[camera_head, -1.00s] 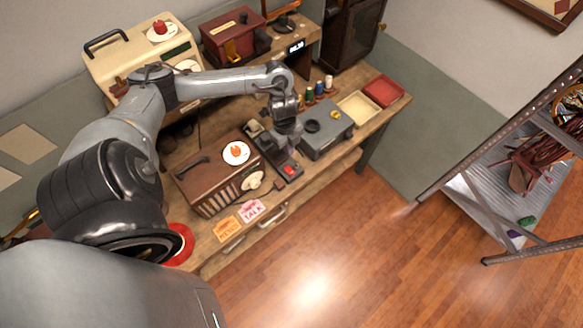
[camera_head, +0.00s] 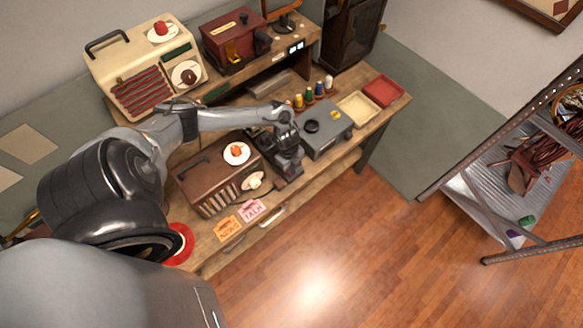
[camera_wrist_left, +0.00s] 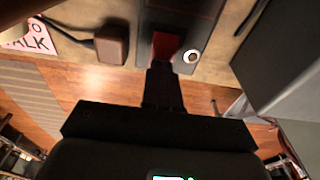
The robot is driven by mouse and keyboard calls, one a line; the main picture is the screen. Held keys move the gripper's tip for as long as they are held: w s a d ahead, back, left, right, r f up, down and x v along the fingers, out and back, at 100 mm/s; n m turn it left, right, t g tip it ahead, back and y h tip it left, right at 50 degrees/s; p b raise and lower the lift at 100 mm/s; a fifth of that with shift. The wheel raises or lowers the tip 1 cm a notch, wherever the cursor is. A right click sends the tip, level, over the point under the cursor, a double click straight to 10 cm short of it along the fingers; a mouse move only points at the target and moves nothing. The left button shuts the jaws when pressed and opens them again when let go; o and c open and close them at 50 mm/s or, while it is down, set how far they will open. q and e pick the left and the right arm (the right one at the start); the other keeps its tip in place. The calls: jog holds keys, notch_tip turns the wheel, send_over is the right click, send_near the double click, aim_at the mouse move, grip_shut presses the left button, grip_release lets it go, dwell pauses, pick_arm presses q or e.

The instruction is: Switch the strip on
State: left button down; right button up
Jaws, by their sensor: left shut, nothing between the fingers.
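The black power strip (camera_wrist_left: 180,14) runs down from the top of the left wrist view. Its red switch (camera_wrist_left: 163,46) is near the end of the strip, with a round white-ringed spot beside it. My left gripper (camera_wrist_left: 162,72) is shut and empty, its fingertips at the lower edge of the red switch; I cannot tell whether they touch it. In the head view my left gripper (camera_head: 288,176) is over the strip's front end and hides the switch. My right gripper is not in view.
A brown radio (camera_head: 205,190) stands left of the strip and a grey box (camera_head: 330,125) right of it. Orange and pink cards (camera_head: 252,210) lie at the workbench's front edge. Several thread spools (camera_head: 309,95) stand behind the grey box. Open floor lies in front.

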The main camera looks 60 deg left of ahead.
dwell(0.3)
pick_arm(q)
jog(key=shift+f, duration=0.25)
jog(key=shift+s+a, duration=0.1)
jog(key=shift+a, duration=0.1)
jog(key=shift+a+r, duration=0.1)
jog(key=shift+a, duration=0.25)
jog(key=shift+s+a+r, duration=0.1)
jog(key=shift+s+a, duration=0.05)
jog(key=shift+a, duration=0.1)
jog(key=shift+d, duration=0.1)
jog(key=shift+r, duration=0.2)
